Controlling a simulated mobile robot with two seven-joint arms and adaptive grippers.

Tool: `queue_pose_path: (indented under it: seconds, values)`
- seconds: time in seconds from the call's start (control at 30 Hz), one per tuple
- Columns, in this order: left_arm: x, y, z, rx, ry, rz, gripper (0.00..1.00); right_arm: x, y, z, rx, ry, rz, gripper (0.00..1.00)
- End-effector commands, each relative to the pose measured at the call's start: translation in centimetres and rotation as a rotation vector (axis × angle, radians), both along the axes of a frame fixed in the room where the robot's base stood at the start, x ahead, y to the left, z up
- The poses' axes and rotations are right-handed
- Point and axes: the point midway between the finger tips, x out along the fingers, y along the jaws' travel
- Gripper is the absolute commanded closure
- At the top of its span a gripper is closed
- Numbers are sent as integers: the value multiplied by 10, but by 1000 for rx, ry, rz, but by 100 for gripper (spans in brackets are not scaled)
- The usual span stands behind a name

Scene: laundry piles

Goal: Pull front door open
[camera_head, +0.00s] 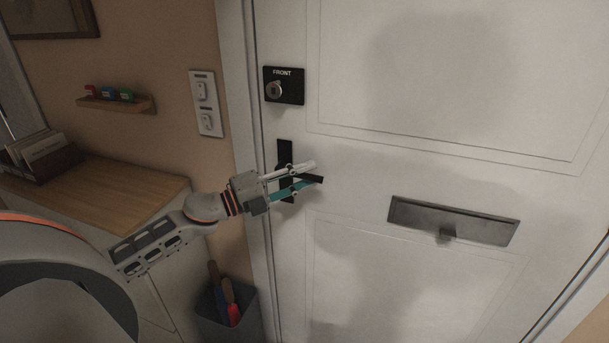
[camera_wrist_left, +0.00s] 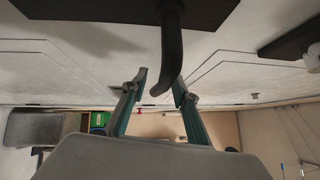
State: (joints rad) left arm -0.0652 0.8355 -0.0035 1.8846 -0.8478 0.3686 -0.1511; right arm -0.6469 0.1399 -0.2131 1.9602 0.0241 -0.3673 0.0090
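The white front door (camera_head: 365,180) fills much of the head view and looks shut against its frame (camera_head: 243,130). Its black handle has an upright plate (camera_head: 285,152) and a lever (camera_head: 317,180) pointing right. My left gripper (camera_head: 312,173) is at the handle, its two fingers apart. In the left wrist view the lever (camera_wrist_left: 172,50) comes down between the fingertips of the left gripper (camera_wrist_left: 160,86). It is close to the right finger, with a gap to the left finger. Whether a finger touches it I cannot tell. My right gripper is not in view.
A black lock plate marked FRONT (camera_head: 284,86) is above the handle, and a grey mail slot (camera_head: 453,221) is to its right. A wooden-topped cabinet (camera_head: 110,195) and a grey bin (camera_head: 243,325) stand left of the door. A switch panel (camera_head: 206,104) is on the wall.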

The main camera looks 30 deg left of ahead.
Motion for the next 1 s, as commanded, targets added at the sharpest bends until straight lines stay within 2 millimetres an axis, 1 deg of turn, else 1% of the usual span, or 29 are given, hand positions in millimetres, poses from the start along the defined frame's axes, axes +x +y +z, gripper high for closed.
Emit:
queue_pose_path:
  seconds: [0.27,0.3,0.4,0.67,1.0]
  values:
    - [1,-1,0,-1,1,0,71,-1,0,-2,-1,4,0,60]
    - [1,-1,0,0,0,0,76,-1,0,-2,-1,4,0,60]
    - [1,-1,0,0,0,0,100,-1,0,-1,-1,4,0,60]
    - [1,-1,0,3,1,0,100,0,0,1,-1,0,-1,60]
    - [1,5,-3,65,16,0,100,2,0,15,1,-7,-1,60]
